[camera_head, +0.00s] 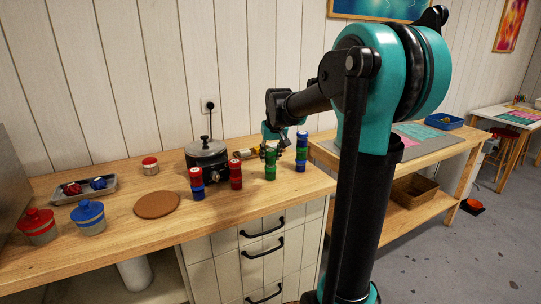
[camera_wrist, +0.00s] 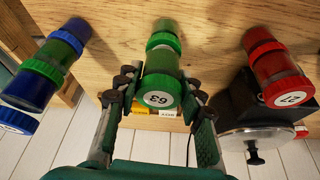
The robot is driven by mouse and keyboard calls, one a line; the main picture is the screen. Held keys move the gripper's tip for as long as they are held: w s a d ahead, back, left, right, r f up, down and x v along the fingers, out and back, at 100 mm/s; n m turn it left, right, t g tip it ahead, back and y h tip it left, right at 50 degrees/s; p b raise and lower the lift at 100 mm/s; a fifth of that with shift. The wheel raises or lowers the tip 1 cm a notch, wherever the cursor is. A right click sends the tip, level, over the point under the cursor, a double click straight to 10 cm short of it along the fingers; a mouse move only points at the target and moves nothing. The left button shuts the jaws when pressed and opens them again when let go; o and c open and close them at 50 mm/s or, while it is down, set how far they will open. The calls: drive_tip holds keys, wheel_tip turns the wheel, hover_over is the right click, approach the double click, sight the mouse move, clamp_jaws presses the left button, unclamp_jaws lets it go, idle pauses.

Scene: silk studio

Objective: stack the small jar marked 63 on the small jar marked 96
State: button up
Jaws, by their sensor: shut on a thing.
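The small green jar marked 63 (camera_wrist: 158,88) is held between the fingers of my gripper (camera_wrist: 157,84) in the wrist view, its label facing the camera. Another green jar (camera_wrist: 163,39) shows just beyond it, in line with it. In the head view my gripper (camera_head: 279,143) is at the top of a green stack (camera_head: 270,166) near the counter's right end. I cannot tell whether the held jar touches the green jar below. No mark 96 is readable, so I cannot tell by number which jar is 96.
A blue-and-green stack (camera_head: 301,152) stands close on the right. Red stacks (camera_head: 236,174) and red-and-blue jars (camera_head: 197,183) stand left of the green stack. A black pot with a grey lid (camera_head: 206,148) is behind them. A brown round mat (camera_head: 157,204) lies further left.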

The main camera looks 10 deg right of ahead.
drive_tip(key=shift+f, duration=0.6)
drive_tip(key=o, duration=1.3)
drive_tip(key=shift+c, duration=0.2)
